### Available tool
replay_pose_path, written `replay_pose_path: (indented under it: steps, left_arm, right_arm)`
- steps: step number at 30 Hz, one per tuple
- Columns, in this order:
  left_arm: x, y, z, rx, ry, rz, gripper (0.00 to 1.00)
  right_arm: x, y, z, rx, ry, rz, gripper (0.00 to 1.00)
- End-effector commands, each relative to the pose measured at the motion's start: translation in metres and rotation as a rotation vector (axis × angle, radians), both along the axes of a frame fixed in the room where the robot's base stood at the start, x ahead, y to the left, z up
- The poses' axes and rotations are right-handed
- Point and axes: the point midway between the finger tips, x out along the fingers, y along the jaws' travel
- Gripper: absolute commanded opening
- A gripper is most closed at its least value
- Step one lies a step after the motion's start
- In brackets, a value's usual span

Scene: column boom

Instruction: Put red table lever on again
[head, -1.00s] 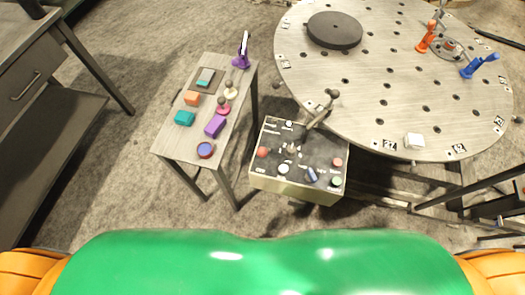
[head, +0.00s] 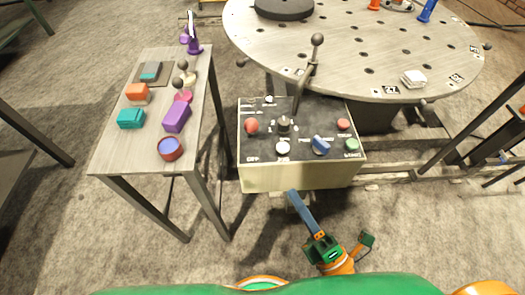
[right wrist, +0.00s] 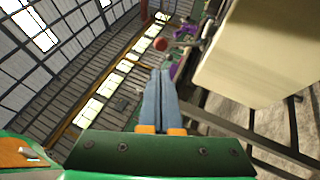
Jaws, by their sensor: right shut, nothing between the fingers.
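The control box (head: 300,177) has a dark top panel and a pale front, beside the round table. A red ball-shaped knob (head: 251,126) is at the panel's left and a smaller red button (head: 343,124) at its right. A grey lever with a dark ball (head: 317,40) rises behind the panel. My right gripper (head: 292,193) is shut and empty, its blue fingers just below the box's front. In the right wrist view, the fingers (right wrist: 161,73) point toward a red ball (right wrist: 160,42); I cannot tell which red part this is. My left gripper is out of view.
The round table (head: 350,60) with holes stands behind the box. A narrow side table (head: 130,165) at left holds coloured blocks, a round blue-and-red piece and knobbed pieces. Metal rails run at the right. Open floor lies between the side table and the box.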

Motion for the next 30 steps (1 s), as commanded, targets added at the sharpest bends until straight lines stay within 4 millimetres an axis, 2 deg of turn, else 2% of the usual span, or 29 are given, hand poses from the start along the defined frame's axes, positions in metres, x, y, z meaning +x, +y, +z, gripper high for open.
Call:
replay_pose_path:
  steps: [5,8,21,25,30]
  left_arm:
    - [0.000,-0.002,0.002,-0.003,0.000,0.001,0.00]
    - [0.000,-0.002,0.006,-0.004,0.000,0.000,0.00]
    - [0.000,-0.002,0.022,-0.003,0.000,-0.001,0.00]
    - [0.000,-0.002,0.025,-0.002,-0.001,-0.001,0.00]
    - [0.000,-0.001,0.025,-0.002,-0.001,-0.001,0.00]
  right_arm:
    - [0.002,0.001,0.002,0.002,0.002,0.000,0.00]
    - [0.012,0.006,0.007,0.003,0.001,0.000,0.00]
    - [0.089,0.050,0.038,0.005,0.002,0.000,0.00]
    - [0.105,0.059,0.043,0.004,0.004,-0.001,0.00]
    - [0.115,0.064,0.046,0.003,0.006,-0.001,0.00]
